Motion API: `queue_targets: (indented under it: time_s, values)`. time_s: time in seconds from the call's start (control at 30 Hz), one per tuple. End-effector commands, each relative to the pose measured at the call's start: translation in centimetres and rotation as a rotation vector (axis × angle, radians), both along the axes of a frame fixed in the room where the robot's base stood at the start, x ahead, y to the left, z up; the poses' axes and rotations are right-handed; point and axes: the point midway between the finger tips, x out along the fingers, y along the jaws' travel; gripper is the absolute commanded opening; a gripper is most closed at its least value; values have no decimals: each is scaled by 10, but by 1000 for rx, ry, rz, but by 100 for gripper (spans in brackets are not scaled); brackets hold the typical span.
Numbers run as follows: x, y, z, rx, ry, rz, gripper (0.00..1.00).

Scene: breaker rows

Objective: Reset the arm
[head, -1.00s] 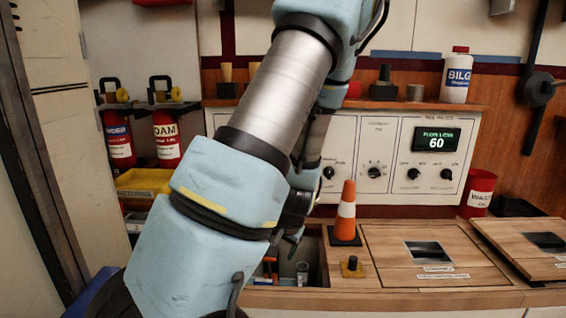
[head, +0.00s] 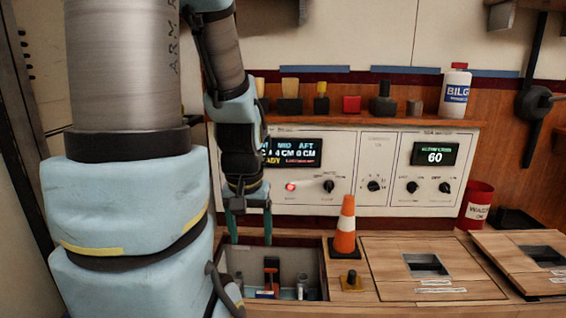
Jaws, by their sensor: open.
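My gripper (head: 251,240) shows in the head view, pointing down with its two teal fingers apart and nothing between them. It hangs in front of the white control panel, over the back left part of an open hatch in the wooden deck. The rest of my arm (head: 125,190) fills the left side of the view, with a silver tube and light blue joint covers.
The open hatch (head: 322,267) holds small items. An orange cone (head: 345,226) and a small yellow-based knob (head: 351,281) stand beside it. The control panel (head: 386,147) has displays and knobs. A shelf above carries a white bottle (head: 455,90). A red bin (head: 476,206) stands right.

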Motion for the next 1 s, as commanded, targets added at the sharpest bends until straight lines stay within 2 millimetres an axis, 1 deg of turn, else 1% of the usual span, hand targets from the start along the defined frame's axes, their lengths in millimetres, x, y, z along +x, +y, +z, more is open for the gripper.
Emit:
queue_targets:
  time_s: [0.03, 0.17, 0.3, 0.47, 0.5, 0.6, 0.7, 0.83, 0.9, 1.0]
  values:
    - [0, 0, 21, 0, 0, 0, 76]
    - [0, 0, 55, 0, -1, 0, 76]
    - [0, 0, 101, 0, -1, 0, 76]
    - [0, 0, 153, 0, -1, -1, 76]
    - [0, 0, 165, 0, -1, -1, 76]
    - [0, 0, 196, 0, -1, -1, 76]
    - [0, 0, 223, 0, -1, -1, 76]
    - [0, 0, 245, 0, -1, -1, 76]
    - [0, 0, 251, 0, -1, -1, 76]
    - [0, 0, 255, 0, -1, -1, 76]
